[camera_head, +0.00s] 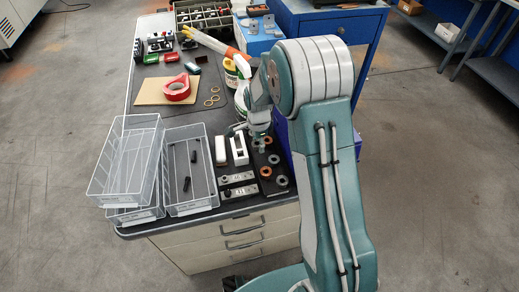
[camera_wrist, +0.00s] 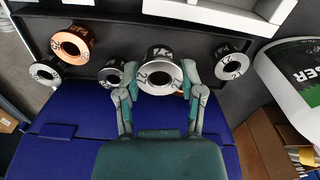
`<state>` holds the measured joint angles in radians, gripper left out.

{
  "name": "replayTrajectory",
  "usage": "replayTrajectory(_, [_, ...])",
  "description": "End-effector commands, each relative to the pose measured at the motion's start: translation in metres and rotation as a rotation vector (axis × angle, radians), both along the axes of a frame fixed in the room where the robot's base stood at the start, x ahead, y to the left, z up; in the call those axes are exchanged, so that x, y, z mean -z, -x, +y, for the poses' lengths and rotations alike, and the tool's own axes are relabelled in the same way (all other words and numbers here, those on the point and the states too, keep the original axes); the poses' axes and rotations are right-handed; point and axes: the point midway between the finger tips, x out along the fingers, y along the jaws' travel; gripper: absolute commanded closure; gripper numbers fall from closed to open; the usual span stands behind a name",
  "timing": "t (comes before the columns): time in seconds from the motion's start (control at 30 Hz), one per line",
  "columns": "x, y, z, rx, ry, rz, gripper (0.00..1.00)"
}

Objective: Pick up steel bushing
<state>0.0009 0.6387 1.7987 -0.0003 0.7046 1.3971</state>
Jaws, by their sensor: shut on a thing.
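A silvery steel bushing (camera_wrist: 160,55) with dark markings is between the fingertips of my gripper (camera_wrist: 160,82) in the wrist view. The fingers press on it from both sides, and its round hole faces the camera. It looks larger than the bushings around it, so it seems nearer the camera, but a gap below it is not clearly visible. In the head view my gripper (camera_head: 259,142) is over the dark tray at the bench's right edge, and the held bushing is hard to make out there.
The dark tray (camera_wrist: 150,32) holds other bushings: a copper one (camera_wrist: 84,37) and steel ones (camera_wrist: 46,82), (camera_wrist: 224,73) and (camera_wrist: 110,64). A white block (camera_head: 239,150) and grey plates (camera_head: 238,191) lie left of it. Clear bins (camera_head: 125,160) stand further left. A bottle stands behind.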

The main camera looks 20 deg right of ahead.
Motion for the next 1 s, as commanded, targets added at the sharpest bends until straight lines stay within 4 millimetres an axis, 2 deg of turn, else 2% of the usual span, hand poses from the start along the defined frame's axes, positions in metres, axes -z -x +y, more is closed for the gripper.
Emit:
replayTrajectory(0.23, [-0.055,-0.025,0.042,-0.007,0.0,-0.007,1.0])
replayTrajectory(0.4, [-0.072,-0.046,0.08,-0.007,-0.001,-0.004,1.0])
replayTrajectory(0.53, [-0.083,-0.057,0.101,-0.006,-0.001,-0.003,1.0])
replayTrajectory(0.73, [-0.091,-0.066,0.116,-0.003,0.0,-0.002,1.0])
replayTrajectory(1.0, [-0.093,-0.067,0.118,-0.002,-0.001,-0.001,1.0])
